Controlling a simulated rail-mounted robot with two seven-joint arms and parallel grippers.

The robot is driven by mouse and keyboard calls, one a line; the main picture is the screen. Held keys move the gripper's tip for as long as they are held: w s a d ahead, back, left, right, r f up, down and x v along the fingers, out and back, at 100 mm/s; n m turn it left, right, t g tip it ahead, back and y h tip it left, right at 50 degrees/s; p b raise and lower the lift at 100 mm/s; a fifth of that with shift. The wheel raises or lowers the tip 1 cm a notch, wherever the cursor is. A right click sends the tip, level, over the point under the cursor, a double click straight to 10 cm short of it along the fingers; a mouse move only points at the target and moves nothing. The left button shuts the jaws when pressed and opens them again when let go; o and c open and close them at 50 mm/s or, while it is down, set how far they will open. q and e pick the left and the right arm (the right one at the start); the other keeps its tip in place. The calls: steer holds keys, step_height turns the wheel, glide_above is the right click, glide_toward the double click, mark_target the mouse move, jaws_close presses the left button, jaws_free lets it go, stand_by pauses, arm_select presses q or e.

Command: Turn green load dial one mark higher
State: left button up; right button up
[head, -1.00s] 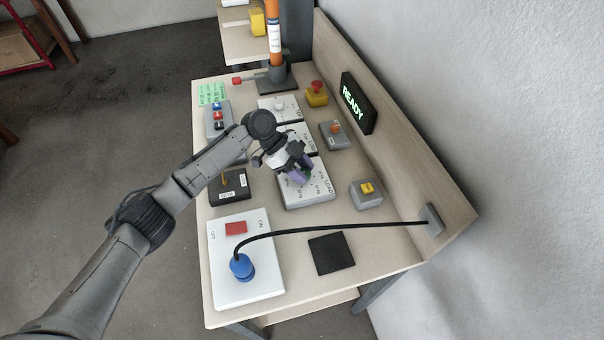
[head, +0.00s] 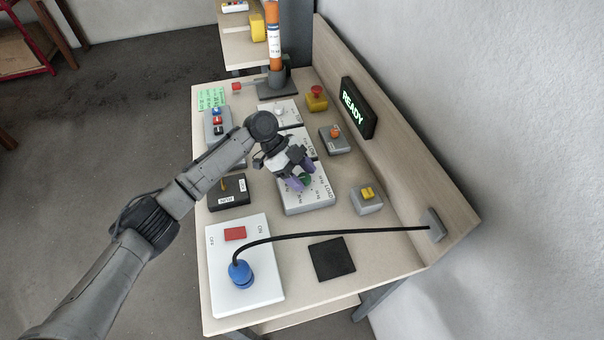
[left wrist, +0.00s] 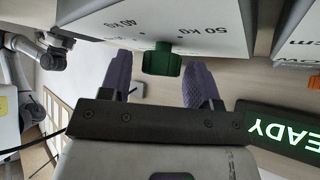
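The green load dial (left wrist: 161,60) stands on a white-faced grey box (left wrist: 190,22) with kg marks; "40 kg" and "50 kg" can be read in the left wrist view. In the head view the dial (head: 305,179) shows partly between the purple fingertips. My left gripper (head: 297,185) is over that box. In the left wrist view my left gripper (left wrist: 160,82) is open, with one purple finger on each side of the dial and a gap on both sides. The dial's pointer setting cannot be read.
A black cable runs from a blue plug (head: 240,273) on the white switch panel (head: 262,295) to the back wall. A grey box with a yellow part (head: 367,195) stands to the right. A lit READY display (head: 357,107) is on the back wall.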

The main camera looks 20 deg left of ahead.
arm_select(q)
steer(key=shift+o, duration=0.2)
steer(key=shift+w+a+r, duration=0.1)
steer(key=shift+a+r, duration=0.25)
steer(key=shift+r, duration=0.05)
steer(key=p+v, duration=0.1)
steer(key=v, duration=1.1)
steer(key=shift+a+r+p, duration=0.25)
steer(key=shift+r+p, duration=0.05)
steer(key=shift+w, duration=0.1)
